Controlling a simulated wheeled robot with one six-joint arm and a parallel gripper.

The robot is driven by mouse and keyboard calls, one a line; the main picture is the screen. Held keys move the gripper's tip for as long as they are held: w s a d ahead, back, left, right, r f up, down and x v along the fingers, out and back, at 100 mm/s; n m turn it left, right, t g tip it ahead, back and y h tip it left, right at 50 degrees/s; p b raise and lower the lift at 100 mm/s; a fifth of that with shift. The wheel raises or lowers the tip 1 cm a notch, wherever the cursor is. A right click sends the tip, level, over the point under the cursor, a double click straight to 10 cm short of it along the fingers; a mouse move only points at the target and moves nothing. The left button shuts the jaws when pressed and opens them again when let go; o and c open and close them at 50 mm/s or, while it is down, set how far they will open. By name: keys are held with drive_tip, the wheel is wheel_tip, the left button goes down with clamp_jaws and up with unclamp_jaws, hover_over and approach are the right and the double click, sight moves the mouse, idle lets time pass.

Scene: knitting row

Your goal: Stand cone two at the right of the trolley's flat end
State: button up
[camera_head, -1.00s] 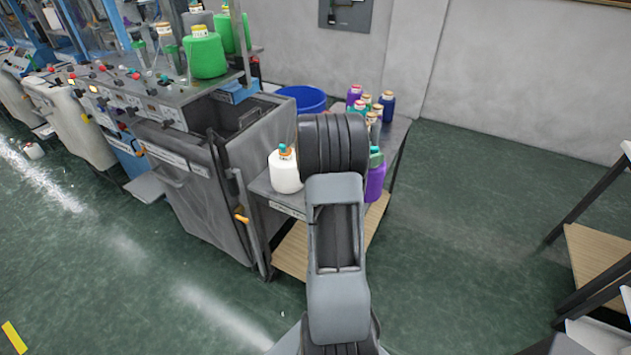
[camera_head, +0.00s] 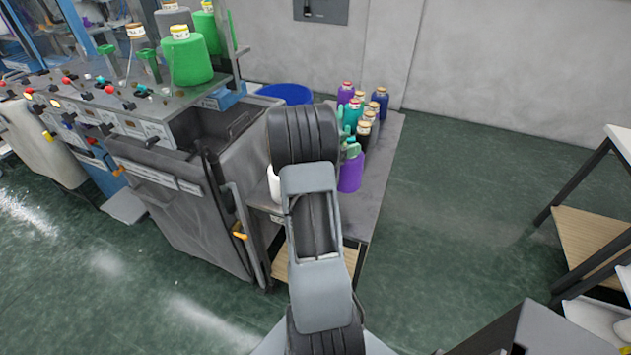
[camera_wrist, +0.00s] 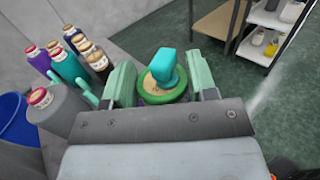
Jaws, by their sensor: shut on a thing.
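My gripper (camera_wrist: 163,98) is shut on a cone with a green rim and teal tip (camera_wrist: 162,72); its pale green fingers sit on both sides of the top. In the head view a purple cone (camera_head: 350,174) shows just below a green finger and looks like the held one. I cannot tell whether its base touches the grey tabletop (camera_head: 378,165). No number on it is readable. A white cone (camera_head: 273,185) stands on the left of this table, mostly hidden behind my arm.
Several cones, including a dark blue one (camera_head: 379,103), stand grouped at the table's back. A blue bin (camera_head: 285,93) is behind, the knitting machine (camera_head: 180,215) at left. Another rack (camera_head: 590,240) stands at right. Bare tabletop lies right of the purple cone.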

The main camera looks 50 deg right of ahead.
sight(344, 169)
drive_tip(key=shift+w+f+p, duration=0.15)
drive_tip(key=shift+f+p, duration=0.4)
drive_tip(key=shift+f, duration=4.3)
drive_tip(key=shift+f, duration=0.15)
drive_tip(key=o, duration=1.4)
